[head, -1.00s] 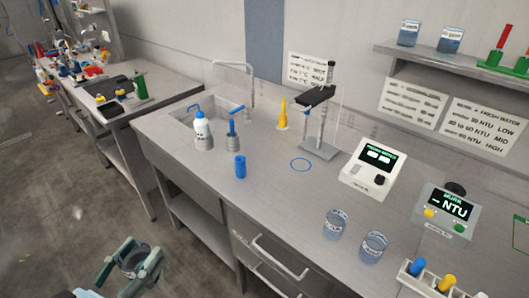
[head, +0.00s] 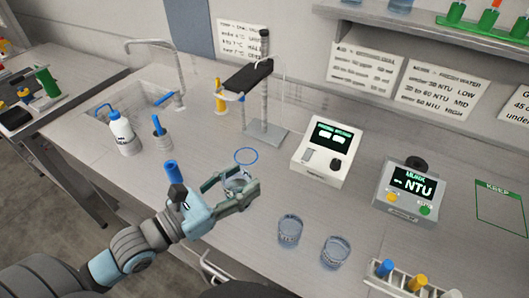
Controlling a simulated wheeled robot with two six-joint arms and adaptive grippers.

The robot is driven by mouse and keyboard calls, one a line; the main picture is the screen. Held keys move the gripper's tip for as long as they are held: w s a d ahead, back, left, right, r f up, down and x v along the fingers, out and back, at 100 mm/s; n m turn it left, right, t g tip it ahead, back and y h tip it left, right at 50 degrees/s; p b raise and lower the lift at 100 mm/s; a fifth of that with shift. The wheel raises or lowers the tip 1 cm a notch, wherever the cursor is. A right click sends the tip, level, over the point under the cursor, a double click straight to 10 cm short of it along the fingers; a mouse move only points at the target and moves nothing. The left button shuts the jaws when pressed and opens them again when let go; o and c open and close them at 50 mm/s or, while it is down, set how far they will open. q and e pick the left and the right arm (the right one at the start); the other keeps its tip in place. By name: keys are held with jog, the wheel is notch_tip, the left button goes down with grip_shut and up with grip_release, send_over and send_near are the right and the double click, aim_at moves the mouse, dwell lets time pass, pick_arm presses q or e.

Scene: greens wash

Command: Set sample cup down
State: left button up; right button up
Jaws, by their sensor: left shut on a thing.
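My left gripper (head: 240,190) reaches in from the left over the bench and is shut on a clear sample cup (head: 235,184). The jaws hide part of the cup. It is just on the near side of a blue ring mark (head: 246,156) on the bench top. I cannot tell whether the cup's base touches the bench. Two more clear cups with bluish liquid, one (head: 290,231) and another (head: 335,252), stand upright to the right of the gripper. My right gripper is not in view.
A stand (head: 264,130) with a dark platform rises behind the ring. A white meter (head: 326,150) and an NTU meter (head: 408,190) stand to the right. A blue cylinder (head: 171,172), wash bottle (head: 122,132) and sink are left. A tube rack (head: 395,280) is at front right.

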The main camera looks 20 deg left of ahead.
pick_arm(q)
jog(key=w+a+f+n+y+b, duration=0.1)
jog(key=w+a+f+b, duration=0.1)
jog(key=a+f, duration=0.2)
jog(key=w+a+f+n+t+y+b, duration=0.1)
jog(key=w+a+f+b, duration=0.1)
jog(key=a+f, duration=0.2)
jog(key=w+a+f+y+b, duration=0.2)
jog(key=w+a+f+b, duration=0.1)
jog(key=a+f, duration=0.1)
jog(key=shift+a+f+n+t, duration=0.3)
jog(key=shift+a+n, duration=0.1)
jog(key=shift+a, duration=0.35)
jog(key=shift+w+a, duration=0.15)
jog(key=shift+a, duration=0.2)
jog(key=shift+w+a+y, duration=0.1)
jog(key=shift+w+y, duration=0.2)
jog(key=shift+w, duration=0.05)
jog(key=b+x, duration=0.3)
jog(key=x, duration=1)
jog(key=shift+w+d+r, duration=0.1)
jog(key=shift+w+d, duration=0.15)
jog(key=shift+w, duration=0.4)
jog(key=b+x, duration=0.1)
jog(key=x, duration=0.2)
jog(key=shift+f+b, duration=0.5)
jog(key=shift+b, duration=0.05)
jog(key=shift+s+f, duration=0.1)
jog(key=shift+f, duration=0.1)
